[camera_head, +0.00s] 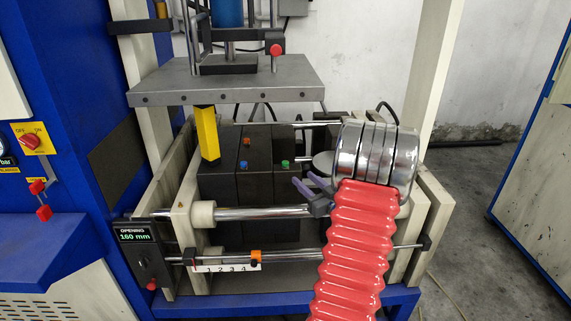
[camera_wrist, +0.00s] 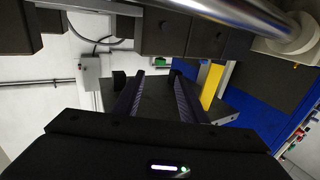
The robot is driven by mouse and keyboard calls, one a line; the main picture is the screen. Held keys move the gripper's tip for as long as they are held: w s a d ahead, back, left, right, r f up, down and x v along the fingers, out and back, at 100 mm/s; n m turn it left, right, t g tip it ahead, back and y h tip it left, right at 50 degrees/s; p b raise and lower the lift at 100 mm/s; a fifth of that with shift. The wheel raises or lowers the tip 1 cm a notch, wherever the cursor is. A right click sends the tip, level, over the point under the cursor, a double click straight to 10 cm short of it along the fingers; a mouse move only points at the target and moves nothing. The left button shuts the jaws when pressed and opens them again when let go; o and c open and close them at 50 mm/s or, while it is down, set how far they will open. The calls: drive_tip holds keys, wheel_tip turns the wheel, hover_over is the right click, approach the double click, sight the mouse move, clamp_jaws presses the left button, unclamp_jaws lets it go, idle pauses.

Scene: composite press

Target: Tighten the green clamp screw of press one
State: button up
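I cannot clearly make out the green screw in the wrist view.
A yellow bar (camera_head: 207,133) stands at the left, below the grey plate (camera_head: 230,84) that overhangs the blocks. Chrome guide rods (camera_head: 255,213) run in front. A display (camera_head: 135,236) reads opening 160 mm. A numbered scale (camera_head: 225,268) lies below the rods.

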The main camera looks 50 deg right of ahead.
sight(287, 164)
drive_tip(key=x, duration=1.3)
drive_tip(key=shift+w+d, duration=0.1)
drive_tip(key=shift+w, duration=0.1)
drive_tip(key=shift+c, duration=0.2)
clamp_jaws()
